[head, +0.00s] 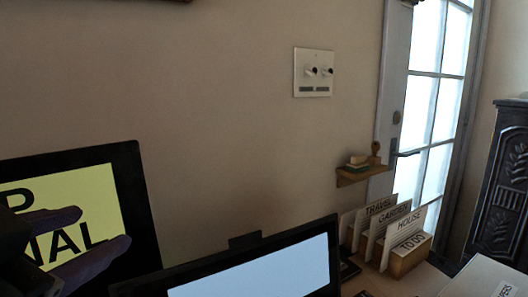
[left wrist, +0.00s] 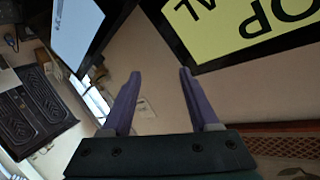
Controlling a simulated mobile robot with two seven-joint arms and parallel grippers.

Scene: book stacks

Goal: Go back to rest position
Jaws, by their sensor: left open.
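My left gripper (head: 98,243) comes in from the left edge in the head view, in front of a black-framed screen with a yellow face and dark letters (head: 95,190). Its two purple fingers are apart, with nothing between them. In the left wrist view the open fingers (left wrist: 158,75) point towards the plain wall, and the yellow screen (left wrist: 235,22) is at the upper right. My right gripper is in neither view.
A second screen (head: 265,270) with a pale face stands at the bottom centre. A wooden file holder (head: 405,262) with labelled cards is to its right. A small wall shelf (head: 362,175), a glazed door (head: 430,110) and a dark stove (head: 505,190) are further right.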

